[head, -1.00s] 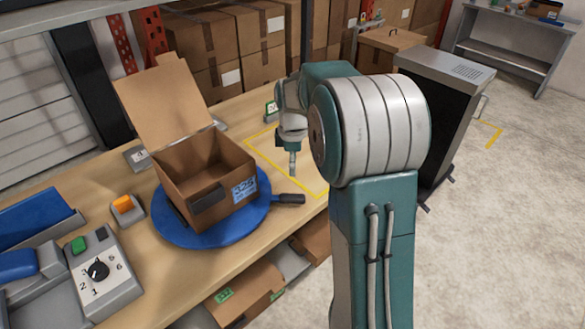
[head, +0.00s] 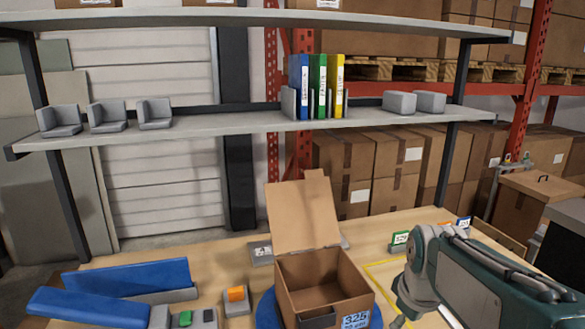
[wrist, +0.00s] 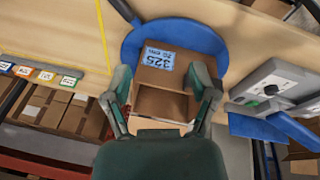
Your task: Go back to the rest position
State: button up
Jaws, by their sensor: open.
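My gripper (wrist: 161,78) is open in the wrist view, its two fingers spread wide with nothing held between them. Beyond the fingers is the open cardboard box (head: 318,280), with a blue label reading 325; it also shows in the wrist view (wrist: 160,102). The box has its lid raised and sits on a blue round turntable (wrist: 135,42), apart from the fingers as far as I can tell. In the head view my arm is at the lower right, beside the box; the gripper's fingers cannot be made out there.
A grey shelf (head: 220,128) spans the back, holding blue, green and yellow binders (head: 319,88) and grey holders. Blue trays (head: 125,275) and a control box with a dial (wrist: 270,90) lie left of the box. A yellow outline (head: 385,266) marks the bench right of it.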

jog(key=s+a+m+t, duration=0.1)
jog(key=s+a+m, duration=0.1)
jog(key=s, duration=0.5)
jog(key=s+a+m+t, duration=0.1)
jog(key=s+a+m, duration=0.1)
jog(key=s+m, duration=0.2)
jog(key=s, duration=0.2)
jog(key=shift+s+a+r+t, duration=0.2)
jog(key=shift+s+a+t, duration=0.15)
jog(key=shift+a+t, duration=0.05)
